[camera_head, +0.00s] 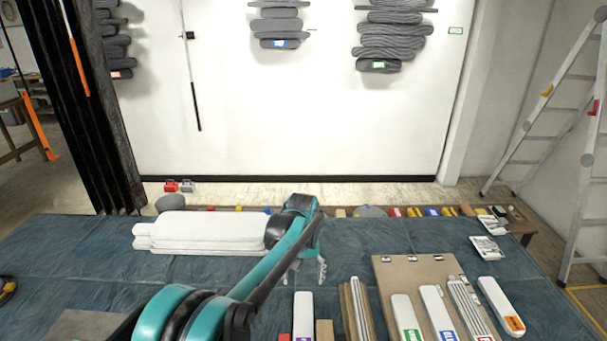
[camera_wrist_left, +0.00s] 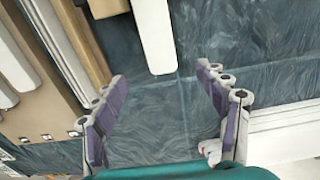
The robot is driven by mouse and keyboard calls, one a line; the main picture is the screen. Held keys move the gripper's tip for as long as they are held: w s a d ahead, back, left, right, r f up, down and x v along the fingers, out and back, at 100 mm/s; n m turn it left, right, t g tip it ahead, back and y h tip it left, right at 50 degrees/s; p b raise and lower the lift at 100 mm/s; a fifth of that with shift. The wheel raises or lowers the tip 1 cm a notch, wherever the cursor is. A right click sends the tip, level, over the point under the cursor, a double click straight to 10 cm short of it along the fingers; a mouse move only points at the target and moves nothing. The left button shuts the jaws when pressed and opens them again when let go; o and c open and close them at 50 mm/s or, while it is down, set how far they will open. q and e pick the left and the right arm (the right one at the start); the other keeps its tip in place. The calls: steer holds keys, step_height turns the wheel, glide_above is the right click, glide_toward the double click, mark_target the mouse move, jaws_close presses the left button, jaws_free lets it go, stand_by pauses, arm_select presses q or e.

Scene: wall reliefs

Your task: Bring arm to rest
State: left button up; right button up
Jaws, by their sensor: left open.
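My left arm (camera_head: 262,270) comes in from the bottom left and reaches over the blue-covered table. My left gripper (camera_head: 306,270) hangs over the middle of the table, pointing down. In the left wrist view my left gripper (camera_wrist_left: 160,76) has its two purple-padded fingers wide apart, with nothing between them but blue cloth and the end of a white piece (camera_wrist_left: 153,40) beyond. My right gripper is in neither view.
A stack of white boards (camera_head: 200,230) lies left of the gripper, partly behind my arm. White pieces with coloured labels (camera_head: 405,315) and a brown board (camera_head: 395,270) lie on the right. Grey reliefs (camera_head: 395,35) hang on the white wall. A ladder (camera_head: 565,120) stands at right.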

arm_select(q)
steer(key=s+a+r+t, duration=0.4)
steer(key=s+a+r, duration=0.5)
steer(key=s+a, duration=0.3)
steer(key=s+a+f+t, duration=0.1)
steer(key=s+a+f, duration=0.1)
steer(key=s, duration=0.5)
steer(key=s+a+f+t, duration=0.2)
steer(key=s+a, duration=0.1)
steer(key=s, duration=0.4)
steer(key=shift+s+a, duration=0.35)
